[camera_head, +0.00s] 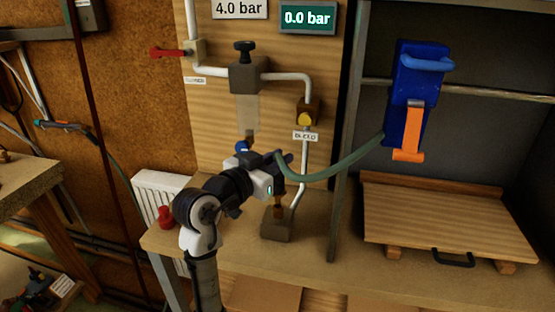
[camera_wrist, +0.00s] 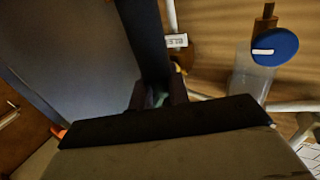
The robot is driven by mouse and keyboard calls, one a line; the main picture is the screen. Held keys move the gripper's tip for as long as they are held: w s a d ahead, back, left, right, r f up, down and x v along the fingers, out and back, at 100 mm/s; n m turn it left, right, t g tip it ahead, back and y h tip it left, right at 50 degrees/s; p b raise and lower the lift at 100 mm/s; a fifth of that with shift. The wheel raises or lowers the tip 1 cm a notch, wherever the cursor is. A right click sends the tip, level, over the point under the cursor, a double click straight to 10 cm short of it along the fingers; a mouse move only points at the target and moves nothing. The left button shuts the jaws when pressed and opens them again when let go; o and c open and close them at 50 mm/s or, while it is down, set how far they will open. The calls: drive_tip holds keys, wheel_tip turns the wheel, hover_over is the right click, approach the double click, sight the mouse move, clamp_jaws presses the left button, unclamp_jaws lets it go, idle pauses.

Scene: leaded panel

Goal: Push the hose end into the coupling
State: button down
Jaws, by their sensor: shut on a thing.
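My gripper (camera_head: 283,158) is in front of the wooden panel, shut on the green hose (camera_head: 335,172) near its end. The hose sags to the right from my gripper toward the blue holder. In the wrist view a bit of green hose (camera_wrist: 160,97) shows between the dark fingers (camera_wrist: 158,92); its tip is hidden. A brass fitting (camera_wrist: 265,20) by a blue disc (camera_wrist: 275,46) is at the upper right of the wrist view, apart from my fingers. Which fitting is the coupling I cannot tell. Whether the hose touches any fitting is hidden.
A clear bowl (camera_head: 248,115) hangs under a grey block (camera_head: 249,75) on the panel. White pipe runs to a yellow-knobbed valve (camera_head: 306,115) and down to a block (camera_head: 277,223) on the bench. A metal post (camera_head: 345,150) stands right of my gripper. The gauge (camera_head: 307,18) reads 0.0 bar.

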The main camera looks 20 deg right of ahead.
drive_tip(key=shift+f+b, duration=1.9)
drive_tip(key=shift+f, duration=0.25)
drive_tip(key=c, duration=1.3)
unclamp_jaws()
drive_tip(key=shift+r, duration=0.1)
drive_tip(key=shift+o, duration=0.2)
drive_tip(key=b+v, duration=0.3)
drive_tip(key=v, duration=1.1)
drive_tip(key=shift+d, duration=0.1)
